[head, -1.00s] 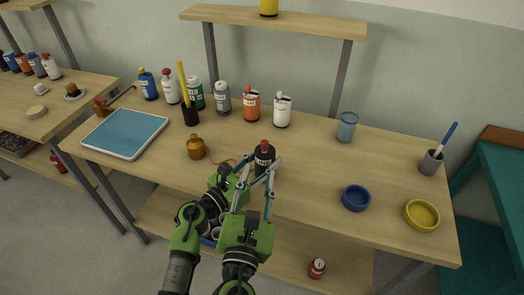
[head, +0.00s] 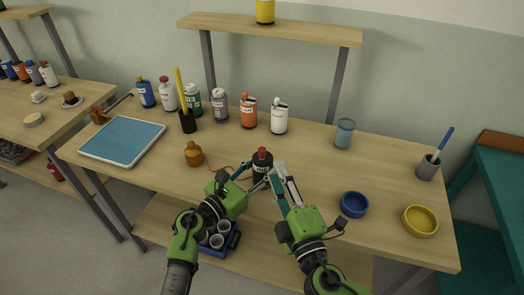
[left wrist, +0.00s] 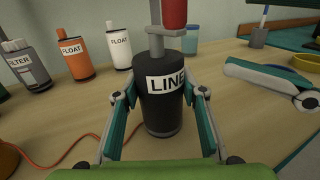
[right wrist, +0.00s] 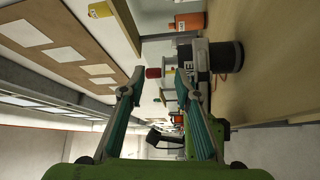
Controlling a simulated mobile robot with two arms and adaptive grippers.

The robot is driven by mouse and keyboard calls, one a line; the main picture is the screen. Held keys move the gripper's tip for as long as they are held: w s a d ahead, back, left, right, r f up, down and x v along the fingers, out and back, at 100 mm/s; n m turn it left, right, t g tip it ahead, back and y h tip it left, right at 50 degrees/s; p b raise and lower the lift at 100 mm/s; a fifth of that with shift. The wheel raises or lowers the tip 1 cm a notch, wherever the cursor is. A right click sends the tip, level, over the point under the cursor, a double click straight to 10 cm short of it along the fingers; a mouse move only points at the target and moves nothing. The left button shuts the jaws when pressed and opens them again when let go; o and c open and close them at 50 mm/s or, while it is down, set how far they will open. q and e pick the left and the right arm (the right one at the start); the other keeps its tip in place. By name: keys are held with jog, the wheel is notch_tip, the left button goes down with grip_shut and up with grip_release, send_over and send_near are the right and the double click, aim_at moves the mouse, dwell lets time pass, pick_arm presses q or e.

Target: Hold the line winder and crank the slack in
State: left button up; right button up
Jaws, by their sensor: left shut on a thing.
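The line winder (head: 262,166) is a black cylinder with a white LINE label, standing upright on the wooden table. In the left wrist view the winder (left wrist: 160,107) has a grey crank on top with a red knob (left wrist: 174,14). My left gripper (head: 259,179) is shut on the winder's body, one finger on each side. My right gripper (head: 279,171) is just right of the winder. In the right wrist view, its fingers (right wrist: 159,76) are apart, with the red knob (right wrist: 153,73) showing in the gap; I cannot tell how far beyond the fingertips it lies.
Several bottles stand behind, including an orange one (head: 249,111). A blue bowl (head: 354,205) and a yellow bowl (head: 420,221) are at right. The table between winder and blue bowl is clear.

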aim_at(265, 154)
jog(key=s+d+r+m+g+y, duration=0.2)
jog(key=d+m+g+y, duration=0.3)
jog(key=m, duration=0.6)
jog(key=shift+y, duration=0.7)
jog(key=shift+s+a+r+x, duration=0.1)
jog(key=shift+a+x, duration=0.05)
jog(key=shift+x, duration=1.9)
jog(key=shift+s+a+r+x, duration=0.1)
jog(key=shift+s+x, duration=0.05)
jog(key=shift+x, duration=1.95)
jog(key=shift+s+a+r+x, duration=0.1)
jog(key=shift+a+x, duration=0.05)
jog(key=shift+x, duration=1.9)
grip_shut()
